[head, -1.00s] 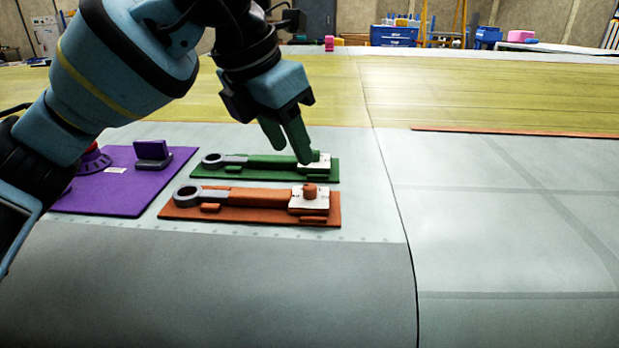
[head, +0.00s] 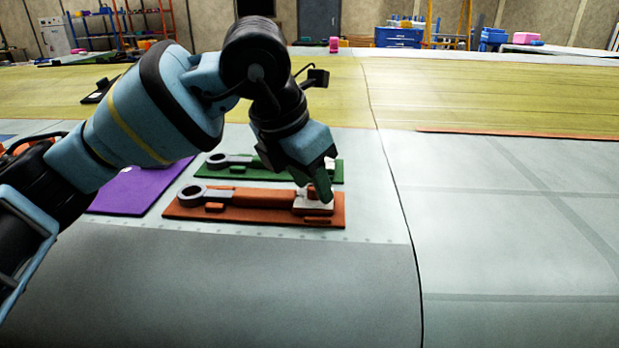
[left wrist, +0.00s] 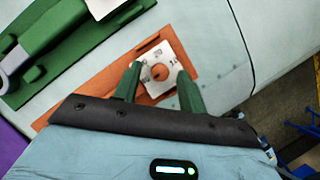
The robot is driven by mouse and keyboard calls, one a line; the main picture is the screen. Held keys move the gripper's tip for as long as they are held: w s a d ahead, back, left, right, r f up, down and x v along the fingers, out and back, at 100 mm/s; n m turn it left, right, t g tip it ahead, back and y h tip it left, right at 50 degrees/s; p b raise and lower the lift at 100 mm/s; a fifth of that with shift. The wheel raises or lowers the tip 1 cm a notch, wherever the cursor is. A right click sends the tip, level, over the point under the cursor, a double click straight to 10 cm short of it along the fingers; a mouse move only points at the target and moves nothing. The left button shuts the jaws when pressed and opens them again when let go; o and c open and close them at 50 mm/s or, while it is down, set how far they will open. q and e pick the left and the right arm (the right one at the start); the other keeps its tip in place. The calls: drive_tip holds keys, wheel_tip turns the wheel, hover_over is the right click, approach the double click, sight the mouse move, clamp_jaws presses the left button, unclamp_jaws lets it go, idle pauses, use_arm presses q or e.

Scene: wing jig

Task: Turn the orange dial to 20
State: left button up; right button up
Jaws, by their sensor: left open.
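The orange dial (left wrist: 159,72) is a small round knob on a white marked plate (left wrist: 168,53) at the right end of an orange-brown base with a torque wrench. In the head view this orange base (head: 250,210) lies on the pale wing surface, and my gripper hides the dial. My left gripper (head: 325,195) points down over the plate. In the left wrist view its two green fingers (left wrist: 160,85) are apart, one on each side of the dial. I cannot tell whether they touch it. The numbers on the plate are too small to read. My right gripper is not in view.
A green base (head: 230,172) with a similar wrench lies just behind the orange one. A purple plate (head: 130,190) lies to the left, partly behind my arm. The wing surface to the right (head: 500,230) is clear.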

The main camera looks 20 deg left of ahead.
use_arm(q)
clamp_jaws()
